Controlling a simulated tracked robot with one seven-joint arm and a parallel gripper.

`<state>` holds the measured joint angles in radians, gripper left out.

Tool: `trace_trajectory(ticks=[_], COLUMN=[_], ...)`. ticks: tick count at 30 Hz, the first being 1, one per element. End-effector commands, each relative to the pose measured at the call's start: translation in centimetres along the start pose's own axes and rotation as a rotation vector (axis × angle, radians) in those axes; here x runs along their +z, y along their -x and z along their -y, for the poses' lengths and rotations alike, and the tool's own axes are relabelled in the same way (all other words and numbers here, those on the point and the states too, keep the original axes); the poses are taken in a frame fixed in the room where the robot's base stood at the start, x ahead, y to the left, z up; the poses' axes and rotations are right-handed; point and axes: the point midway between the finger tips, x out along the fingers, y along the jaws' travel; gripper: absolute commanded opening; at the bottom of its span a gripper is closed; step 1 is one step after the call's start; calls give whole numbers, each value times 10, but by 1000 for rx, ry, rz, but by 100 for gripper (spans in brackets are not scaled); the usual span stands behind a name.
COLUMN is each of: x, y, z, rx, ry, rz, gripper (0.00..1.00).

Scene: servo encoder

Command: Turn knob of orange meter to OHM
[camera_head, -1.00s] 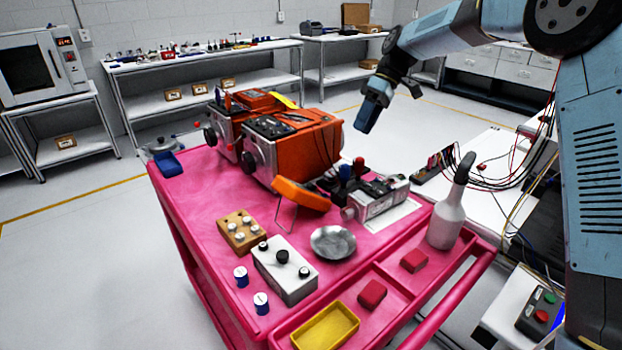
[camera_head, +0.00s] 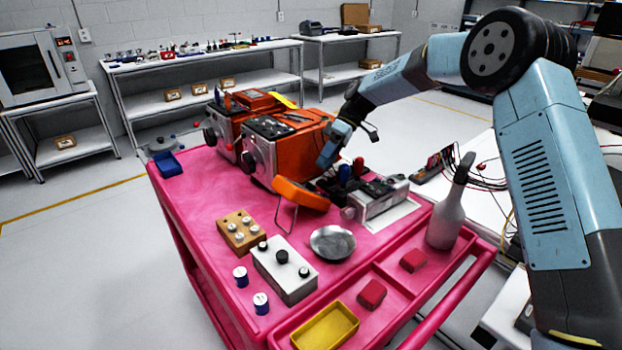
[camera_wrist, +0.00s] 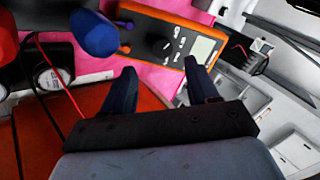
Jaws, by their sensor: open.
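The orange meter (camera_head: 300,194) stands tilted on its wire stand on the pink cart, its back toward the body camera. In the wrist view its face shows: the orange meter (camera_wrist: 139,18) has a dark knob (camera_wrist: 162,46) beside a grey display (camera_wrist: 204,47). White lettering sits near the knob; I cannot tell which mark the knob points to. My gripper (camera_head: 326,163) is over the cart, behind the meter and next to the large orange instruments. In the wrist view my gripper (camera_wrist: 160,80) is open and empty, its fingertips just short of the meter, apart from it.
Large orange instruments (camera_head: 300,145) stand close on the left of my gripper. A grey device (camera_head: 378,202) with blue and red knobs is at its right. A blue knob (camera_wrist: 95,33) and red cable are near the left finger. A metal dish (camera_head: 333,242) lies in front.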

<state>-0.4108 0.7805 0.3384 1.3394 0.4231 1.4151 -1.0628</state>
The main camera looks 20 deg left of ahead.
Motion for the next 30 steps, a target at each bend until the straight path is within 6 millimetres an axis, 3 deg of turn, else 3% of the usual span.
trace_trajectory(ticks=[6,12,25,30], x=[0,0,0,0], y=[-37,-58,-64,-64], z=[0,0,0,0], rx=[-1,-1,0,0], ry=[0,0,1,1], rz=[3,1,1,1], gripper=[59,59,58,42])
